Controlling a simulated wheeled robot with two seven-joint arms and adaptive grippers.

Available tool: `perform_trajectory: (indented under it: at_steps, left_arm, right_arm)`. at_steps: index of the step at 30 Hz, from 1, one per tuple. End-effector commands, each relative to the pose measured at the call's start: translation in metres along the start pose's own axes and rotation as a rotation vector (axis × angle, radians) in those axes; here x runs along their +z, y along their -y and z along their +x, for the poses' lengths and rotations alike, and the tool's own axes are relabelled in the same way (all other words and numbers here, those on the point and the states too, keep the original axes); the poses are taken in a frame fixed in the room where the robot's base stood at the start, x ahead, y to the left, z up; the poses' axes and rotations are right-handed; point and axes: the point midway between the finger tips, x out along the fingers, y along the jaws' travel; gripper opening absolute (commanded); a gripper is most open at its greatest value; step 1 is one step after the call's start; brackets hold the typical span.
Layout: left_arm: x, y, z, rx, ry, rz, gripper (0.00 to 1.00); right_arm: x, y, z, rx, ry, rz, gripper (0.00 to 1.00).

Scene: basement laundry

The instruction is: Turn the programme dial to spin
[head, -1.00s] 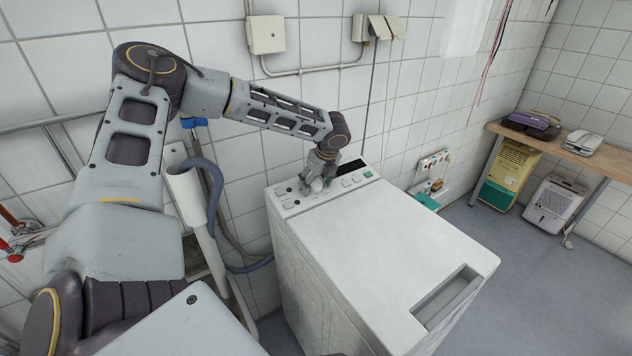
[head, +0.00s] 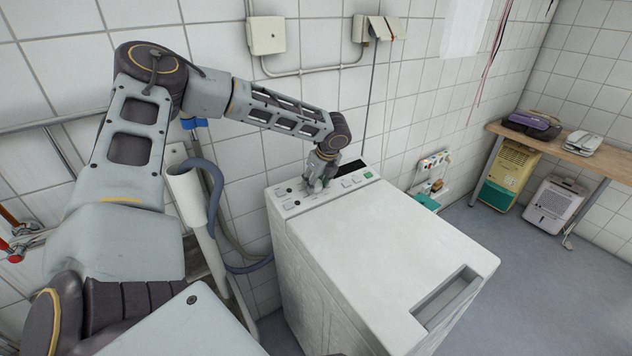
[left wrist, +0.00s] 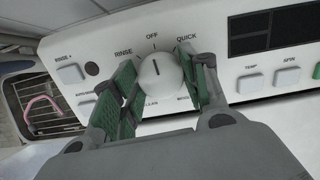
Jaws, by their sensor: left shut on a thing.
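The programme dial (left wrist: 158,72) is a round white knob with a dark pointer line, on the control panel (left wrist: 260,85) of the white washing machine (head: 390,240). In the left wrist view the line points roughly up, near OFF. RINSE is printed to its left and QUICK to its right. Lower labels are partly covered by the fingers, and I cannot read a spin mark. My left gripper (left wrist: 162,80) is shut on the dial, with a green-padded finger on each side. In the head view the left gripper (head: 317,184) is at the panel and hides the dial. My right gripper is not in view.
A dark display (left wrist: 277,30) and several push buttons lie right of the dial. A grey hose (head: 215,190) hangs left of the machine, near the tiled wall. The machine's lid is clear. A wooden bench (head: 560,146) stands far right, with open floor before it.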

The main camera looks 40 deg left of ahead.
Motion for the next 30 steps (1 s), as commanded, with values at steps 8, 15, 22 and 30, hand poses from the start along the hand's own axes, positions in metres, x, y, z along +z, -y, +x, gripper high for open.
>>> perform_trajectory:
  at_steps: [8, 15, 22, 30]
  left_arm:
    - [0.0, 0.0, 0.0, 0.017, 0.0, -0.149, 0.2]
    - [-0.001, 0.0, 0.0, 0.038, 0.0, -0.335, 0.2]
    - [0.0, 0.0, 0.0, 0.058, 0.0, -0.525, 0.2]
    - [-0.001, 0.0, 0.0, 0.083, -0.001, -0.755, 0.2]
  right_arm:
    - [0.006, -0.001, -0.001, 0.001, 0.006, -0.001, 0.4]
    - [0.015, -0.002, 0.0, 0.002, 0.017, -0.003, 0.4]
    - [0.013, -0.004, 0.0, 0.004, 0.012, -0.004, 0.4]
    - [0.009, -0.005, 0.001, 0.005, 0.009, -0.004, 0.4]
